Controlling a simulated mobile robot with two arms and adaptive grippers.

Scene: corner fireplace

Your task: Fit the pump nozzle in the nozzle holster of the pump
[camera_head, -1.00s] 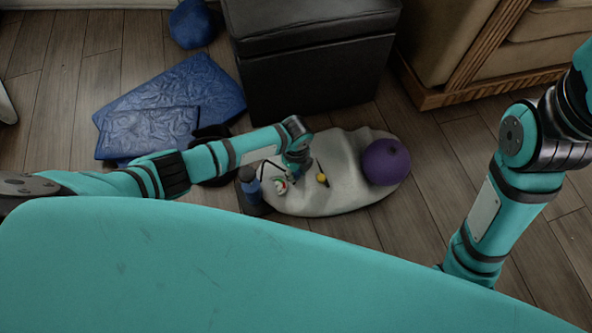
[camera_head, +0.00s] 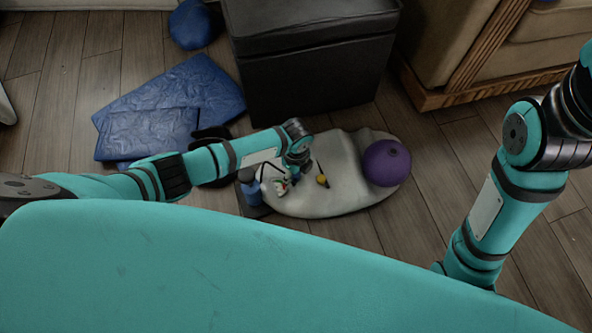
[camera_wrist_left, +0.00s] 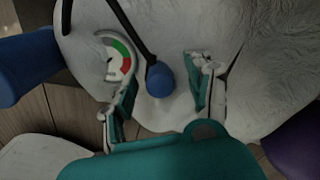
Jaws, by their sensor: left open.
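The pump stands at the left end of a pale, lumpy bag; its blue cylinder (camera_head: 249,192) also shows at the left of the wrist view (camera_wrist_left: 24,66). A round gauge (camera_wrist_left: 117,60) with green and red bands is beside it. A rounded blue piece (camera_wrist_left: 159,79) sits at the end of a black hose, perhaps the nozzle. My left gripper (camera_wrist_left: 163,92) is open around it, one finger on each side, with visible gaps. In the head view the left gripper (camera_head: 293,172) is low over the bag. I cannot make out the holster. My right gripper is out of view.
A black ottoman (camera_head: 318,75) stands behind. Blue folded sheets (camera_head: 150,130) lie left. Wood floor is clear at right.

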